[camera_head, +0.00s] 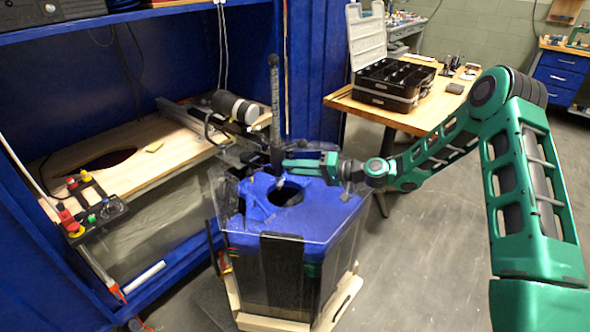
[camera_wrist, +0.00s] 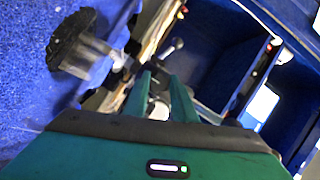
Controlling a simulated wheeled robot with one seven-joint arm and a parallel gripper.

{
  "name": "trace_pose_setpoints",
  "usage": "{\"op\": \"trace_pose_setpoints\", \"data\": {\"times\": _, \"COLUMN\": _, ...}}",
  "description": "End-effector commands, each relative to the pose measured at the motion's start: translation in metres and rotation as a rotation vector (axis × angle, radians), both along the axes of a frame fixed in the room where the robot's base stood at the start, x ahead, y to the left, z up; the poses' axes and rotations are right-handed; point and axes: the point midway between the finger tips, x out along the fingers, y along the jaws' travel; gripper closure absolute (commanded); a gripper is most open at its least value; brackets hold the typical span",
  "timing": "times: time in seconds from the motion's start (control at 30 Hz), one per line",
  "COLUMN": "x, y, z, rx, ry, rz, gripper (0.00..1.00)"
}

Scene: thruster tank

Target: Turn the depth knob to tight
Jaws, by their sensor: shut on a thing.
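My gripper (camera_head: 288,167) reaches in from the right over the blue-topped clear tank (camera_head: 345,232), beside the foot of a dark upright pole (camera_head: 274,88). In the wrist view my gripper's two green fingers (camera_wrist: 165,82) are close together.
A blue-framed bench (camera_head: 150,140) stands at left, with a red-and-yellow button box (camera_head: 85,210) at its front edge. A black case (camera_head: 385,85) lies open on a wooden table behind. The grey floor to the right of the tank is clear.

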Motion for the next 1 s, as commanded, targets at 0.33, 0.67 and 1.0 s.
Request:
{"op": "trace_pose_setpoints", "data": {"times": 0.33, "x": 0.003, "y": -0.004, "z": -0.003, "rx": -0.006, "ry": 0.0, "rz": -0.009, "gripper": 0.69}}
{"op": "trace_pose_setpoints", "data": {"times": 0.67, "x": 0.001, "y": -0.002, "z": -0.001, "rx": -0.003, "ry": 0.0, "rz": -0.004, "gripper": 0.57}}
{"op": "trace_pose_setpoints", "data": {"times": 1.0, "x": -0.009, "y": -0.039, "z": 0.005, "rx": -0.003, "ry": 0.001, "rz": -0.008, "gripper": 0.57}}
